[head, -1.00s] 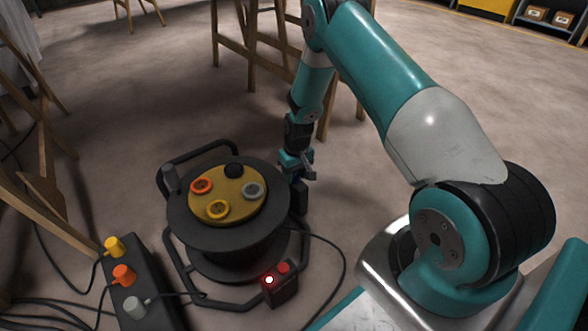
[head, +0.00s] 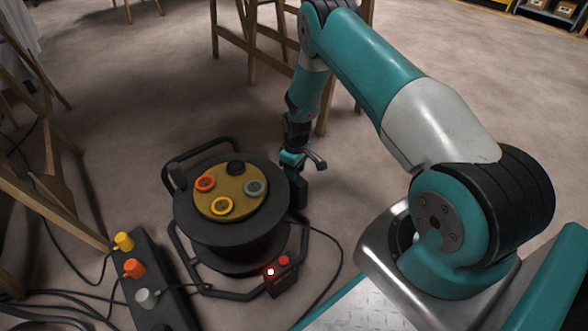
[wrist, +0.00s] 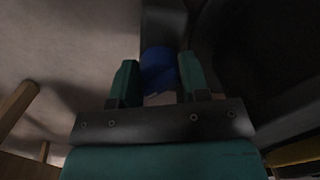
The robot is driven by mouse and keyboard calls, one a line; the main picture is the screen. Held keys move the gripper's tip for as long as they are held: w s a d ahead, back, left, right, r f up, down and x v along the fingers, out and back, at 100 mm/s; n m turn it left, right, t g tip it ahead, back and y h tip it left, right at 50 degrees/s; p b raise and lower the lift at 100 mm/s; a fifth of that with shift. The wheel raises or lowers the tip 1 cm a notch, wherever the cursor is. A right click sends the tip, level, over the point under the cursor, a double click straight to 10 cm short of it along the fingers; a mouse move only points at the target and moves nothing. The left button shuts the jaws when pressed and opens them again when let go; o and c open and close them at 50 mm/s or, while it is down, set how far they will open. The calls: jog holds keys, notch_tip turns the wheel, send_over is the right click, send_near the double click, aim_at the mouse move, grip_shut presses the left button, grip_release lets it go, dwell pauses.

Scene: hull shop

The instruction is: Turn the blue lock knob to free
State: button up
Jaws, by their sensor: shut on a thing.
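The blue lock knob (wrist: 158,70) is between the two teal fingers of my gripper (wrist: 156,82) in the wrist view. The fingers are shut on its sides. In the head view my gripper (head: 292,163) points down beside the right side of the black cable reel (head: 235,225), by a dark upright part (head: 298,195) of it. The knob cannot be made out in the head view. Which way the knob is set cannot be told.
The reel's yellow top plate (head: 233,205) has red, yellow, grey and black sockets. A small box with a lit red lamp (head: 271,271) is at its front. A dark strip (head: 158,283) with yellow, orange and grey plugs lies at the left, cables around it. Wooden trestles (head: 250,60) stand behind.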

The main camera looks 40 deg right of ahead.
jog(key=shift+d, duration=0.2)
jog(key=o, duration=0.9)
jog(key=shift+a, duration=0.1)
jog(key=r+p, duration=0.2)
jog(key=r, duration=0.3)
jog(key=r+p, duration=0.3)
jog(key=r, duration=0.3)
jog(key=d+r+p, duration=0.1)
jog(key=r+p, duration=0.2)
jog(key=r, duration=0.3)
jog(key=shift+w+r, duration=0.2)
